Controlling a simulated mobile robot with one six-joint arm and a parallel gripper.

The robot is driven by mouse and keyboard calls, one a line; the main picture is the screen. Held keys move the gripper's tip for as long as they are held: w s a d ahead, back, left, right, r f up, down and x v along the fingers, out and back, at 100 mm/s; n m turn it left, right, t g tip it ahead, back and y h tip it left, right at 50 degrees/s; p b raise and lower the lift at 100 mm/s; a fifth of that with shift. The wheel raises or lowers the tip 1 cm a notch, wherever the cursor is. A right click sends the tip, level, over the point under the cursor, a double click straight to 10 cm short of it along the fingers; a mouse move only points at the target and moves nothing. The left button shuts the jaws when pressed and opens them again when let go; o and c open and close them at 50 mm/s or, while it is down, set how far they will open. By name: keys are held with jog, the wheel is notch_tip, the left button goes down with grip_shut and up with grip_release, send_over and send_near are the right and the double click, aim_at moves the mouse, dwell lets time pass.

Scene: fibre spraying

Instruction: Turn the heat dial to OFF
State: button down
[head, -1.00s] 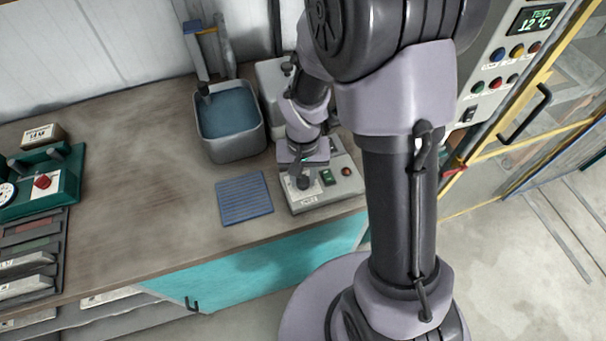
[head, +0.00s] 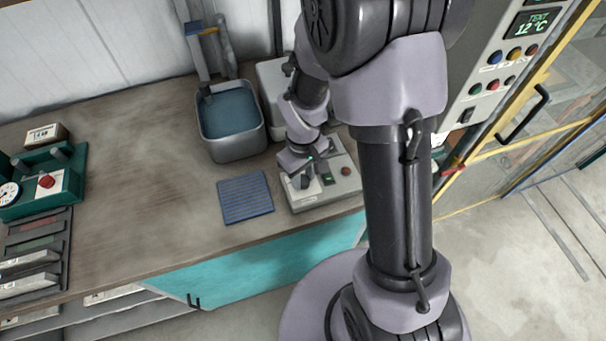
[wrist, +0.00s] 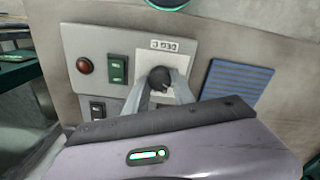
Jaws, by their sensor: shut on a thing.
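The heat dial (wrist: 159,78) is a round black knob on a white square plate, on the grey control box. My gripper (wrist: 161,88) is shut on the dial, with one finger at each side of it. In the head view, my gripper (head: 303,182) reaches down onto the left part of the control box (head: 343,192). The dial itself is mostly hidden there by the fingers. A small label (wrist: 164,44) sits beside the plate, too blurred to read surely. I cannot tell which setting the dial points at.
A green rocker switch (wrist: 117,69), a red button (wrist: 85,66) and a black switch (wrist: 97,108) sit close to the dial. A blue ribbed mat (head: 245,196) lies left of the box. A grey water basin (head: 236,151) stands behind the mat. The bench's middle is clear.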

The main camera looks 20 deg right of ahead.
aim_at(303, 179)
dwell(0.5)
jog(key=c, duration=1.1)
grip_release()
jog(key=shift+o, duration=0.2)
notch_tip(303, 179, up, 18)
jog(key=p, duration=0.5)
jog(key=shift+f+p, duration=0.25)
jog(key=shift+p, duration=0.15)
